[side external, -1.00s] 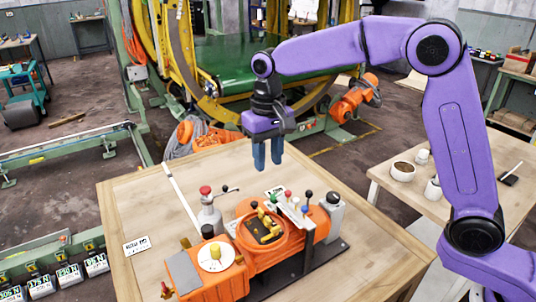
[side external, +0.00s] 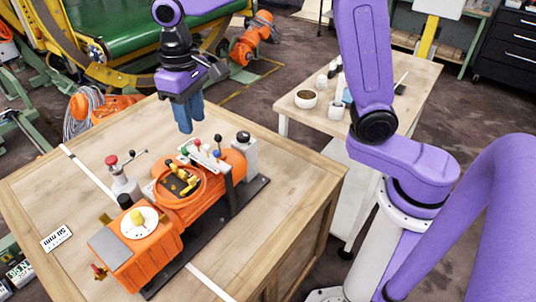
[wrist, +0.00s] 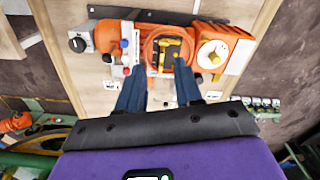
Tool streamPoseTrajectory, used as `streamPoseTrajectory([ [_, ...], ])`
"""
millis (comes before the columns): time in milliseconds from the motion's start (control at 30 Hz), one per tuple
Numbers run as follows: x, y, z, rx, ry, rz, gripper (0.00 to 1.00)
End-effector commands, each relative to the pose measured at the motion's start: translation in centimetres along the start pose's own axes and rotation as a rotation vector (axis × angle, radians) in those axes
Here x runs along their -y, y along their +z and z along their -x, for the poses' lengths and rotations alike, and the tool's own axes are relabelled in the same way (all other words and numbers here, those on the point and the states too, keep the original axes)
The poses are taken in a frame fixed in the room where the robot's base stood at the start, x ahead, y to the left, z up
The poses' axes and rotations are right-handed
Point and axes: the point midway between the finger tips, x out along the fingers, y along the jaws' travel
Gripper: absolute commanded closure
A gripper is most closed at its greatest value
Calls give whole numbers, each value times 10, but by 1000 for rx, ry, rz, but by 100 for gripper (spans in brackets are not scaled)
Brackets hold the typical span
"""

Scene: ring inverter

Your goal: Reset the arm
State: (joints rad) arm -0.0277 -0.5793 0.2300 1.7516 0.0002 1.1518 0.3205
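My gripper (side external: 187,128) has a purple body and blue fingers that point down. It hangs in the air over the far side of the wooden table (side external: 55,205), behind the orange machine (side external: 150,255), touching nothing. In the wrist view my gripper (wrist: 158,95) shows its two blue fingers apart with nothing between them. The orange machine (wrist: 232,50) lies beyond the fingertips there, with a round opening holding yellow parts (wrist: 172,52) and a white dial (wrist: 212,54). In the side view, my purple arm rises from a white pedestal at the right.
On the table are levers with coloured knobs (side external: 205,148), a red-knobbed grey post (side external: 122,180) and a small label card (side external: 56,238). A second table (side external: 400,100) with a bowl (side external: 305,99) and cups stands behind my arm. A green and yellow machine (side external: 110,40) stands beyond the table.

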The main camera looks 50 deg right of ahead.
Motion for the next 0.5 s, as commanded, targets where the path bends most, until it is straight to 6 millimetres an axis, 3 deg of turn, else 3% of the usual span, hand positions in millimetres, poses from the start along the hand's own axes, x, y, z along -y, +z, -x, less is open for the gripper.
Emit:
streamPoseTrajectory([
  [500, -22, 134, -10, -9, -6, 390, 65],
])
